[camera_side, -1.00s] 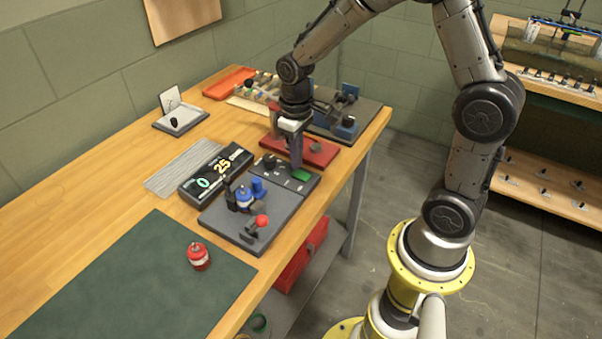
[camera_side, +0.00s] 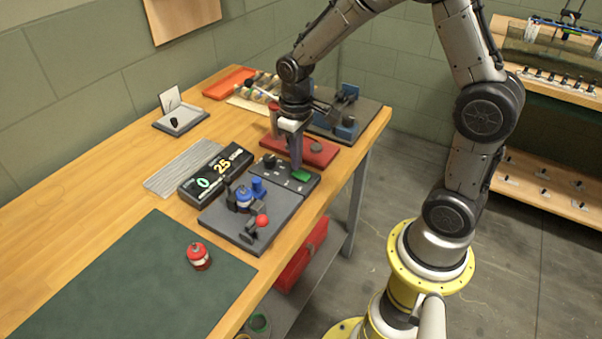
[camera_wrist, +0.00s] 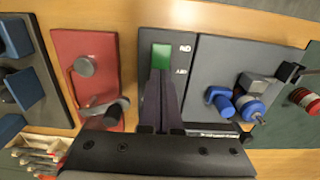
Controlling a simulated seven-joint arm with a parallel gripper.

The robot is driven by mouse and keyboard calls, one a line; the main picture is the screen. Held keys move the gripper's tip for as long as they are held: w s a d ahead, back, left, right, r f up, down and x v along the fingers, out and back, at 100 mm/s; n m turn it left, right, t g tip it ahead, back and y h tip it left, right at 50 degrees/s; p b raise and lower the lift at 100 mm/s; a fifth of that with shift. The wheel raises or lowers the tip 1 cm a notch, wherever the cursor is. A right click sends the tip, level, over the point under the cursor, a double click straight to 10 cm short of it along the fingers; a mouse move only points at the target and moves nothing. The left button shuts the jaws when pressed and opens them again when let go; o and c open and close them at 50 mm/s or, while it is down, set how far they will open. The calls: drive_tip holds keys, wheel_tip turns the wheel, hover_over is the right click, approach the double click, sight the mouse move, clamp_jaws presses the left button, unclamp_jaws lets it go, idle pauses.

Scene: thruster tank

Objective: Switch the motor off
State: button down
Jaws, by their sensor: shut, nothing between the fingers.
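A dark switch panel (camera_side: 262,172) lies on the wooden bench and carries a green rocker switch (camera_side: 302,175) at its near right end. The switch also shows in the wrist view (camera_wrist: 162,56), lit green beside small white markings. My gripper (camera_side: 297,164) points down over the panel, close to the switch. In the wrist view my shut fingers (camera_wrist: 161,75) end right at the lower edge of the green switch, with nothing between them. I cannot tell whether they touch it. A black display box (camera_side: 215,173) shows a green 0 and a yellow 25.
A grey plate (camera_side: 240,228) with a blue motor-like part, a blue clamp and a red-knobbed lever lies beside the panel. A red plate (camera_side: 318,155) lies on the other side. A red canister (camera_side: 198,257) stands on the green mat (camera_side: 120,285). Bare bench lies at left.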

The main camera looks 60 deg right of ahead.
sight(297, 172)
drive_tip(key=shift+f, duration=0.95)
idle(0.6)
drive_tip(key=shift+r, duration=3.6)
